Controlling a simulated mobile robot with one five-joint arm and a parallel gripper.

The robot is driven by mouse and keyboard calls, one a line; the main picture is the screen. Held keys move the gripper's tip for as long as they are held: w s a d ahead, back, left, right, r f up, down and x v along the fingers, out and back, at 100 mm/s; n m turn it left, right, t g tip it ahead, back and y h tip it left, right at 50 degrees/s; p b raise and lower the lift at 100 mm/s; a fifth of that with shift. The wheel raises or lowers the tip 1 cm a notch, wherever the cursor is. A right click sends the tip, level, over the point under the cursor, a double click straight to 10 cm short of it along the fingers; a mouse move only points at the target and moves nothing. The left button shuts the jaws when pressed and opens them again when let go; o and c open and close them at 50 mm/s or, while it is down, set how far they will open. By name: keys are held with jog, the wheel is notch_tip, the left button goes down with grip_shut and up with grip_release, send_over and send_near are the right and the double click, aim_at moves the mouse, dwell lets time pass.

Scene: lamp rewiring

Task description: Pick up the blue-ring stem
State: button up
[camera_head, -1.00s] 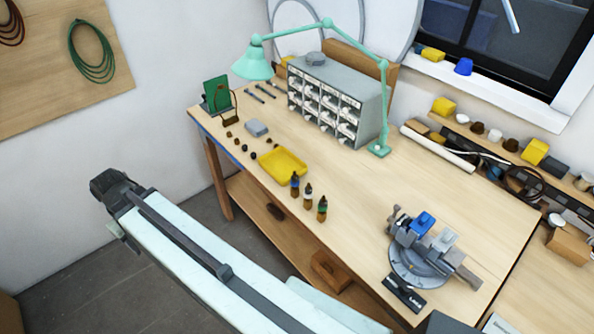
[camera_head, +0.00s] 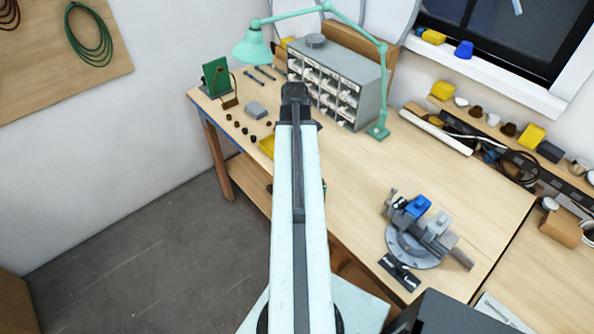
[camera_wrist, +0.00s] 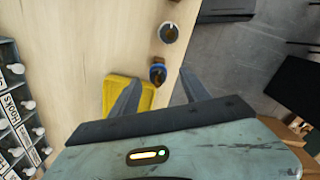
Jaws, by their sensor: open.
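The blue-ring stem (camera_wrist: 158,70) stands on the bench in the wrist view, a small dark and brown piece seen from above with a blue ring. It shows between and just beyond the fingertips of my gripper (camera_wrist: 159,78), near the yellow tray's corner. My gripper is open and empty; I cannot tell its height above the stem. A white-ringed stem (camera_wrist: 168,32) stands farther up in the same view. In the head view my arm hides the blue-ring stem.
The yellow tray (camera_wrist: 112,92) lies beside the left finger; the drawer cabinet (camera_wrist: 14,100) is at the left. In the head view, a rotary vise (camera_head: 415,235) stands at the right, and a green lamp (camera_head: 378,130) arches over the cabinet. The bench middle is clear.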

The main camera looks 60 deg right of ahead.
jog(key=f+b, duration=0.8)
jog(key=shift+w+d, duration=0.1)
jog(key=shift+d, duration=0.1)
jog(key=shift+r, duration=0.1)
grip_shut()
